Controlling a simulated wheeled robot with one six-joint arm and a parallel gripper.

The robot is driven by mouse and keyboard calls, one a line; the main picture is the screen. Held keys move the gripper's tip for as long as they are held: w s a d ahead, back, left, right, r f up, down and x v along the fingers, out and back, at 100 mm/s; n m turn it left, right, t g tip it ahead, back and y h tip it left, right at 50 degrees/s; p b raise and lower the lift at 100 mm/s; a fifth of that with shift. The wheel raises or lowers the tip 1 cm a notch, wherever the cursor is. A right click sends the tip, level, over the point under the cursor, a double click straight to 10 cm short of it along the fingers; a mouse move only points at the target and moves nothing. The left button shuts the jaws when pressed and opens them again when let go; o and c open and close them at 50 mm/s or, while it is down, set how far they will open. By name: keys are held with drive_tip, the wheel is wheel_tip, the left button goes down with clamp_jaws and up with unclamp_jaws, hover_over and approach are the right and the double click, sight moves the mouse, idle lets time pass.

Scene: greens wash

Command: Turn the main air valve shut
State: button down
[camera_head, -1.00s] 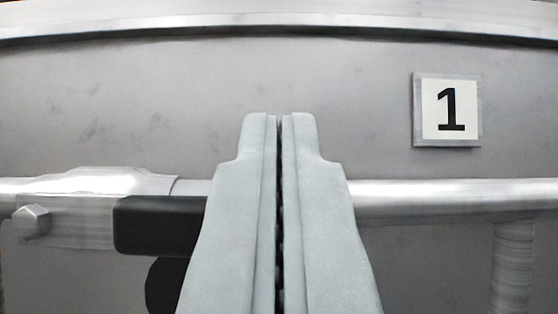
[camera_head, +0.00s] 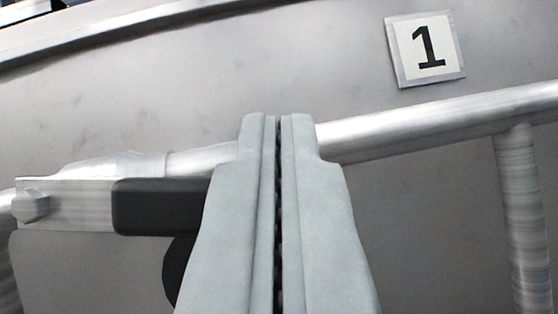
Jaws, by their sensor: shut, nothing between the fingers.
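The valve's lever is a flat metal bar (camera_head: 75,203) with a bolt (camera_head: 30,205) at its left end and a black grip (camera_head: 160,206) on its right. It lies level in the picture, while the pipe (camera_head: 430,122) behind it slopes up to the right, so lever and pipe stand at a small angle. My gripper (camera_head: 279,120) is shut and empty in the middle of the view. Its left finger covers the right end of the black grip; I cannot tell whether they touch.
A grey metal wall or tank side (camera_head: 240,70) fills the back, with a plate marked 1 (camera_head: 426,48) at upper right. A vertical pipe (camera_head: 524,220) drops from the main pipe at right. A dark rounded part (camera_head: 176,270) shows below the grip.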

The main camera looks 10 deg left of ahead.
drive_tip(key=s+a+f+m+g+h, duration=0.2)
drive_tip(key=a+f+m+g+h, duration=0.6)
drive_tip(key=m, duration=1.2)
drive_tip(key=shift+a+f+g+h, duration=0.3)
drive_tip(key=shift+a+f+h, duration=0.15)
drive_tip(key=shift+h, duration=0.65)
drive_tip(key=shift+d, duration=0.15)
drive_tip(key=w+d, duration=0.1)
drive_tip(key=d, duration=0.3)
drive_tip(key=v, duration=1)
drive_tip(key=shift+a+r, duration=0.2)
drive_tip(key=shift+r, duration=0.2)
